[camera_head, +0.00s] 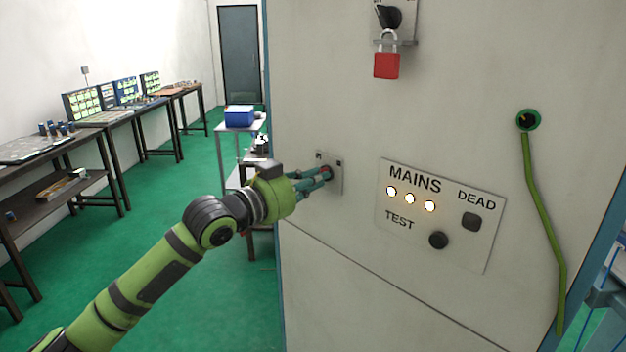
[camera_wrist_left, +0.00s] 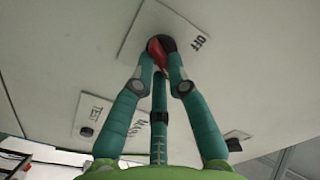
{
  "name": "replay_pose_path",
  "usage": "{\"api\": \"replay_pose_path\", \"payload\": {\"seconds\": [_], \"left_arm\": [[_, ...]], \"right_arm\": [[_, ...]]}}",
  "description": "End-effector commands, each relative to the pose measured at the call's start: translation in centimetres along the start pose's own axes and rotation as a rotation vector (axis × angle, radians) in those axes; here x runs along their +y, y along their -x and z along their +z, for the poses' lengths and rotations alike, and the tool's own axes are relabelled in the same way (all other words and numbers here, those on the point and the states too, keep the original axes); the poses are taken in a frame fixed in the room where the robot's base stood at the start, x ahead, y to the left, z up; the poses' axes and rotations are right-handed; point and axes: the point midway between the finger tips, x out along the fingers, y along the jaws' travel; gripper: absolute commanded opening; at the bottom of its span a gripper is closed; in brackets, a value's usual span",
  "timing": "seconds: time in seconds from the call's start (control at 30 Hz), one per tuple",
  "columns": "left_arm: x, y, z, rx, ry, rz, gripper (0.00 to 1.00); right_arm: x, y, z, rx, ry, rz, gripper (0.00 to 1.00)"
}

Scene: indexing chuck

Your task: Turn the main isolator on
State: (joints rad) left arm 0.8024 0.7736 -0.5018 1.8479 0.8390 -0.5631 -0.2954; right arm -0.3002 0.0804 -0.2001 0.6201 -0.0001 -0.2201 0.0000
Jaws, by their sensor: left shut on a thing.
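The main isolator (camera_wrist_left: 158,50) is a red handle on a dark round base, on a small plate marked OFF in the left wrist view. In the head view its plate (camera_head: 337,174) is on the pale cabinet front, left of the MAINS panel, and the handle is mostly hidden by my fingers. My left gripper (camera_head: 322,176) reaches it from the left; in the left wrist view the teal fingers (camera_wrist_left: 160,62) are shut on the red handle. Which way the handle points is hard to tell. My right gripper is not in view.
The MAINS panel (camera_head: 440,215) has several lit lamps, a TEST button (camera_head: 438,240) and a DEAD indicator (camera_head: 472,221). A red padlock (camera_head: 387,64) hangs from a black switch (camera_head: 389,17) above. A green cable (camera_head: 541,205) runs down the cabinet's right side. Benches (camera_head: 120,113) stand left.

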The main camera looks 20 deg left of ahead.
Motion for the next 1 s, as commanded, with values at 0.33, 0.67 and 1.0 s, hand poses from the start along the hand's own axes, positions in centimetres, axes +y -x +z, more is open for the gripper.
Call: {"api": "replay_pose_path", "payload": {"seconds": [0.33,0.67,1.0], "left_arm": [[-0.1,0.0,-0.1,0.001,-0.002,-0.001,0.40],[-0.1,0.6,0.1,-0.001,-0.002,-0.002,0.40],[0.0,7.2,0.3,-0.007,-0.005,0.000,0.40]], "right_arm": [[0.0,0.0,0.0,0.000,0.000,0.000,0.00],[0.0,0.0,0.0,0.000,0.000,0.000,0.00],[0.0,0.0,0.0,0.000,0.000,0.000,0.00]]}}
